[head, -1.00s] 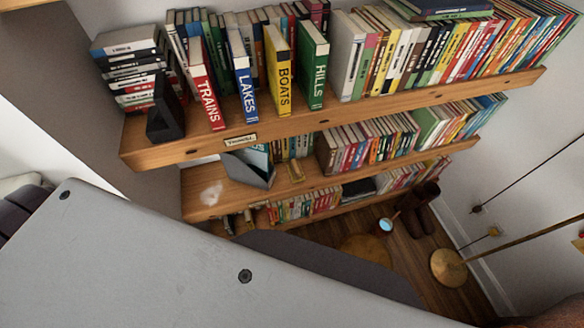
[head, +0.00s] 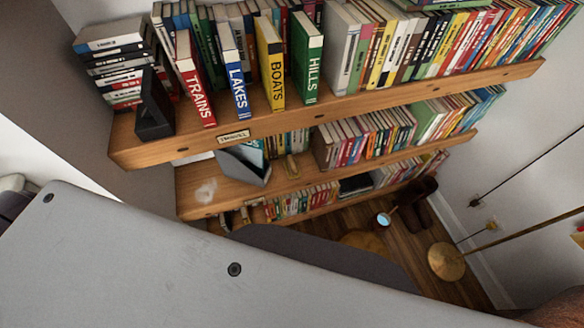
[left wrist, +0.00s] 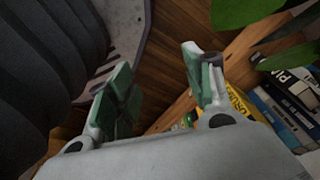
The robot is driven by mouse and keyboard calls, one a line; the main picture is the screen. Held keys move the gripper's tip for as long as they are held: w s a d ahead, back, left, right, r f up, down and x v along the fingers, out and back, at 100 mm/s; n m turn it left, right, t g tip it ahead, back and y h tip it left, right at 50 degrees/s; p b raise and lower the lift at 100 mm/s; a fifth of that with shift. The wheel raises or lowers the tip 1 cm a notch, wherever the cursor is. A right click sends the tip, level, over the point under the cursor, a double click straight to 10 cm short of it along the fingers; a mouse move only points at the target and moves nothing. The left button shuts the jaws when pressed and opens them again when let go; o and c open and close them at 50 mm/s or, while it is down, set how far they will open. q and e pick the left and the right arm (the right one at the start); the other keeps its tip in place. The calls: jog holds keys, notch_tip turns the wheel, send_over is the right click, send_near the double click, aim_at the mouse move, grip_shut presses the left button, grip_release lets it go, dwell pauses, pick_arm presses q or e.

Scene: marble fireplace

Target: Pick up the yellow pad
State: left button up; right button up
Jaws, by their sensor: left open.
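I cannot identify a yellow pad for certain. In the head view a small yellowish block (head: 292,167) stands on the middle shelf, right of a grey open box (head: 245,165); I cannot tell whether it is the pad. In the left wrist view my left gripper (left wrist: 160,88) is open, its two green-padded fingers wide apart, with nothing between them but wood floor behind. A yellow book cover (left wrist: 238,103) with dark lettering lies just beyond the right finger, partly hidden by it. My left gripper is outside the head view. My right gripper shows in neither view.
Wooden shelves (head: 330,128) hold books, including a yellow BOATS book (head: 270,65). A dark bookend (head: 154,108) stands at the top shelf's left. A brass lamp base (head: 446,262) is on the floor at right. Green leaves (left wrist: 245,12) hang at the wrist view's top right.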

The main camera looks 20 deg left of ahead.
aim_at(293, 164)
pick_arm(q)
jog(key=w+d+r+n+b, duration=0.15)
jog(key=w+r, duration=0.25)
jog(key=w, duration=0.4)
jog(key=w+d+r+n+t+b, duration=0.1)
jog(key=w+d+r, duration=0.25)
jog(key=w, duration=0.55)
jog(key=w+d+r+n+b, duration=0.1)
jog(key=w+d+r, duration=0.1)
jog(key=w+r, duration=0.45)
jog(key=w+d+r+n+y+b, duration=0.1)
jog(key=w+d+r, duration=0.1)
jog(key=r, duration=0.4)
jog(key=w+d+r+n+t+b, duration=0.1)
jog(key=w+d+r+n, duration=0.1)
jog(key=r, duration=0.4)
jog(key=w+d+r+n+y+b, duration=0.1)
jog(key=w+d+r+b, duration=0.1)
jog(key=w+r, duration=0.3)
notch_tip(293, 164, up, 2)
jog(key=shift+w+d+n+y, duration=0.3)
jog(key=shift+w+d+n, duration=0.05)
jog(key=shift+d, duration=0.4)
jog(key=shift+w, duration=0.1)
